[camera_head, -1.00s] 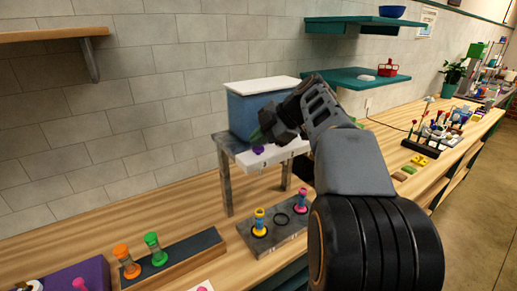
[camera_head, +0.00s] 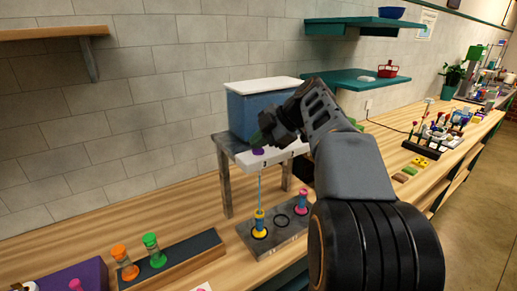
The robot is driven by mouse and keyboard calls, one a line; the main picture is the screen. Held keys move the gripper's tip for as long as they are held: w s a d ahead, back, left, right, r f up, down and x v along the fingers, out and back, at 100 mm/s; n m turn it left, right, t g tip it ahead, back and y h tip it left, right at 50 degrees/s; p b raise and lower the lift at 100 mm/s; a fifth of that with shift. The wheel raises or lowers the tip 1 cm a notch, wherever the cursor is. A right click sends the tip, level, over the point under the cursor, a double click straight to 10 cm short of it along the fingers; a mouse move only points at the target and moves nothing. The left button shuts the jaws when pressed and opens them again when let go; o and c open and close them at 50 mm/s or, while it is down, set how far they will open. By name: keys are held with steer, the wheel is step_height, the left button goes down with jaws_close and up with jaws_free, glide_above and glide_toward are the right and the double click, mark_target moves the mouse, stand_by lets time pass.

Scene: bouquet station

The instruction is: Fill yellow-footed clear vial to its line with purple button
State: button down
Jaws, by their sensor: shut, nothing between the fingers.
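The yellow-footed vial (camera_head: 259,223) stands upright in the grey rack under the dispenser. A thin pale stream (camera_head: 260,190) falls from the dispenser into its top. Its middle looks blue; its line and level are too small to read. The purple button (camera_head: 258,151) is on the white front panel of the dispenser (camera_head: 262,107). My gripper (camera_head: 258,142) is shut and empty, with its tip at the purple button and apparently touching it. It partly hides the panel.
A pink-footed vial (camera_head: 302,203) stands in the same rack (camera_head: 270,246), with an empty ring between the two. A wooden holder (camera_head: 185,265) at left carries an orange vial (camera_head: 126,262) and a green vial (camera_head: 154,250). The dispenser's metal legs flank the space behind the rack.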

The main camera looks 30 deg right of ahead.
mark_target(258, 151)
stand_by(0.3)
steer(key=shift+r+p, duration=0.55)
steer(key=shift+r, duration=0.4)
steer(key=shift+r, duration=0.1)
step_height(258, 151, up, 5)
steer(key=p, duration=0.3)
stand_by(1.5)
steer(key=s+a+f+m+h, duration=0.3)
steer(key=s+a+f+m, duration=0.1)
steer(key=s+f+m, duration=0.3)
steer(key=s+a+f+m+g+h, duration=0.1)
steer(key=s+a+f+m+h, duration=0.2)
steer(key=s+a+f+m, duration=0.2)
steer(key=s+f+m, duration=0.3)
steer(key=f+m, duration=0.3)
steer(key=f, duration=0.3)
steer(key=shift+s+f+m+g+h, duration=0.3)
steer(key=shift+f+h, duration=0.1)
